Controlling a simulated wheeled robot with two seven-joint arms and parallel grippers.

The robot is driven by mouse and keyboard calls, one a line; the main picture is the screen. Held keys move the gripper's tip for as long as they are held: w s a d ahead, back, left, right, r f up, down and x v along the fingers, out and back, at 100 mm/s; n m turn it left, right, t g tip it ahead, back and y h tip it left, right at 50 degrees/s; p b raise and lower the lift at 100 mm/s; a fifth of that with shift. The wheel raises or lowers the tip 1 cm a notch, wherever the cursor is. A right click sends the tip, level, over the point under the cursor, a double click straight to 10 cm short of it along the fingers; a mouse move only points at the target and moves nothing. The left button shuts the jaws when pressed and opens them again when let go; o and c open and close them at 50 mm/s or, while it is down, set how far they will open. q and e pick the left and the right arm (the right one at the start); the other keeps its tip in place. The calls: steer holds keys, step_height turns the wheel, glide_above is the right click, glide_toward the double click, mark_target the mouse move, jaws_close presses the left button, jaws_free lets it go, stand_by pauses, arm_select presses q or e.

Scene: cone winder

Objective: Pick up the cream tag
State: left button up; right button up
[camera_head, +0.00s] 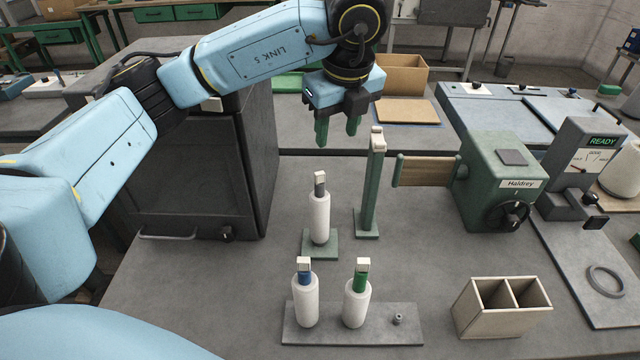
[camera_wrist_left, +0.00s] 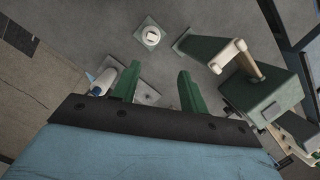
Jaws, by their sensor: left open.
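A cream piece (camera_head: 377,131) also tops the green post. I cannot tell which is the cream tag meant. The grey-necked bobbin, seen from above, also shows in the left wrist view (camera_wrist_left: 150,37). My left gripper (camera_head: 337,132) is open and empty, high above the bench, behind the bobbins and left of the post top. Its green fingers show in the left wrist view (camera_wrist_left: 158,75).
A dark cabinet (camera_head: 190,180) is at the left. A two-compartment box (camera_head: 500,306) is at front right. A grey plate (camera_head: 410,335) bears two bobbins.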

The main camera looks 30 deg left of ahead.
mark_target(320, 173)
arm_select(q)
steer(key=shift+m+t+y, duration=0.6)
steer(key=shift+m+y, duration=0.2)
steer(key=shift+y, duration=0.1)
steer(key=x, duration=0.4)
steer(key=s+x, duration=0.1)
steer(key=x, duration=0.2)
steer(key=s+x, duration=0.1)
steer(key=x, duration=0.3)
steer(key=shift+a+f, duration=0.1)
steer(key=shift+f, duration=0.45)
steer(key=shift+s, duration=0.1)
steer(key=c, duration=0.8)
